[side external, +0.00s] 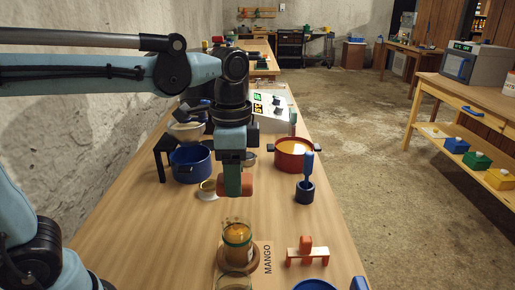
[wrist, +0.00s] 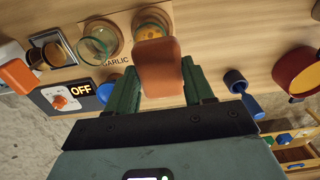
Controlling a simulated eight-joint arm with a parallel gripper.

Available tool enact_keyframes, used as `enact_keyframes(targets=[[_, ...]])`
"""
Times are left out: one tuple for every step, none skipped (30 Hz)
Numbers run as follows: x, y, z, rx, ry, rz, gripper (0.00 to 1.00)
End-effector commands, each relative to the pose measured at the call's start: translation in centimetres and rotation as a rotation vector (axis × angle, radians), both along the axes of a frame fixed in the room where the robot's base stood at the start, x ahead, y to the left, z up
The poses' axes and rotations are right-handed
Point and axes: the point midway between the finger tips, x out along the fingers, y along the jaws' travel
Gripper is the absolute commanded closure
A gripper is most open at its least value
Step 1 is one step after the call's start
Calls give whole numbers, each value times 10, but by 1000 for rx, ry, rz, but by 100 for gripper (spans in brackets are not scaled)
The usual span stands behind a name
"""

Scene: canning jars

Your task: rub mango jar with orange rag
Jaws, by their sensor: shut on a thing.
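My gripper (side external: 235,183) is shut on the orange rag (side external: 248,186), a small padded block, and holds it above the table. In the wrist view the rag (wrist: 160,66) sits between my green fingers (wrist: 158,88). The mango jar (side external: 237,243), glass with orange-yellow contents, stands upright on a round wooden base (side external: 254,262) beside the printed word MANGO. The rag is apart from the jar, higher and farther back in the side view. In the wrist view the mango jar (wrist: 153,20) is partly hidden behind the rag.
A second glass jar (wrist: 97,44) stands by the GARLIC label. An orange rest (side external: 307,252) is right of the mango jar. A blue pot (side external: 191,165), a red pot (side external: 295,154) and a dark blue cup with a blue-handled tool (side external: 305,190) stand farther back. A box reading OFF (wrist: 74,96) is near.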

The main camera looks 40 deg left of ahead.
Motion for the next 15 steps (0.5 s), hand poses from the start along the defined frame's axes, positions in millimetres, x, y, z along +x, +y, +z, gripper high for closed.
enact_keyframes(targets=[[0, 0, -4, 0, 0, 0, 76], [0, 0, -6, 0, 0, 0, 76], [0, 0, -9, 0, 0, 0, 76], [0, 0, -12, 0, 0, 0, 76], [0, 0, -15, 0, 0, 0, 76], [0, 0, -19, 0, 0, 0, 76], [0, 0, -21, 0, 0, 0, 76], [0, 0, -24, 0, 0, 0, 76], [0, 0, -28, 0, 0, 0, 76], [0, 0, -30, 0, 0, 0, 76], [0, 0, -33, 0, 0, 0, 76], [0, 0, -37, 0, 0, 0, 76], [0, 0, -39, 0, 0, 0, 76], [0, 0, -42, 0, 0, 0, 76], [0, 0, -46, 0, 0, 0, 76]])
